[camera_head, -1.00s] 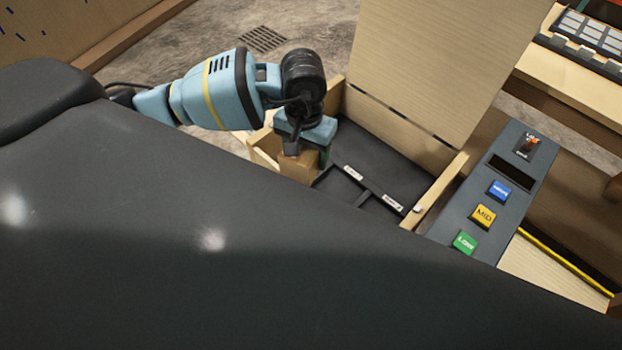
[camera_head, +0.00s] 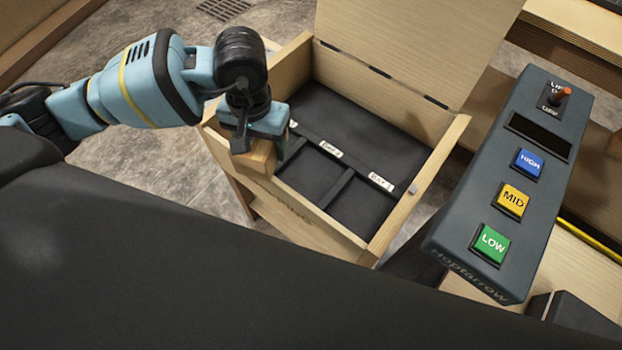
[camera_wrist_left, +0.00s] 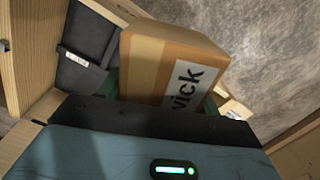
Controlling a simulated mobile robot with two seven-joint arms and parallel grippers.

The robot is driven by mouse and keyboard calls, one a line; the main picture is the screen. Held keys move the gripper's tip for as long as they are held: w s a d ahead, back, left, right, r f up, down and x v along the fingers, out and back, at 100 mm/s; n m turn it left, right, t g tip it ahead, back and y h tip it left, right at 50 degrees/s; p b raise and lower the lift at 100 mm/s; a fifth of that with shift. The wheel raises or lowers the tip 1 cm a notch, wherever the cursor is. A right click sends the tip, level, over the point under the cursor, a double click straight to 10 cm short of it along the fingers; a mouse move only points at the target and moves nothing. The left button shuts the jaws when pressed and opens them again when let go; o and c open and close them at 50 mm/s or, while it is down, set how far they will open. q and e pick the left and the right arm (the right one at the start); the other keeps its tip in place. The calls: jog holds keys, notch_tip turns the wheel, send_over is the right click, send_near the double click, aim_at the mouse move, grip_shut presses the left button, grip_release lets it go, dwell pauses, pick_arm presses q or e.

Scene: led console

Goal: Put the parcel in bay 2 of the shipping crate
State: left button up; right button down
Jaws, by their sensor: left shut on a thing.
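The parcel (camera_head: 258,160) is a small brown box, held in my left gripper (camera_head: 262,140) above the left end of the crate's near wall. In the left wrist view the parcel (camera_wrist_left: 150,65) shows a white label ending in "wick". The shipping crate (camera_head: 325,228) is pale wood with its lid (camera_head: 400,45) raised. Its dark inside has thin dividers and white labels. The right label reads BAY 1 (camera_head: 380,183); the middle one (camera_head: 330,149) appears to read BAY 2. A third label is partly hidden behind the gripper. The visible bays look empty. My right gripper is out of view.
The raised lid stands at the crate's far side. Concrete floor shows left of the crate.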

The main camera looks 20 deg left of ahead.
pick_arm(q)
jog(key=w+n+b, duration=0.2)
jog(key=b, duration=0.1)
jog(key=w+n+b, duration=0.1)
jog(key=b, duration=0.1)
jog(key=shift+d+f, duration=0.25)
jog(key=shift+f, duration=0.05)
jog(key=w+d+f+n+b, duration=0.1)
jog(key=f+n, duration=0.6)
jog(key=n, duration=0.7)
jog(key=w+d+f+n, duration=0.3)
jog(key=w+f+n, duration=0.3)
jog(key=n, duration=0.8)
notch_tip(320, 180, down, 2)
jog(key=shift+w+d+f+n+b, duration=0.1)
jog(key=shift+w+d+n+b, duration=0.05)
jog(key=shift+d+n+b, duration=0.2)
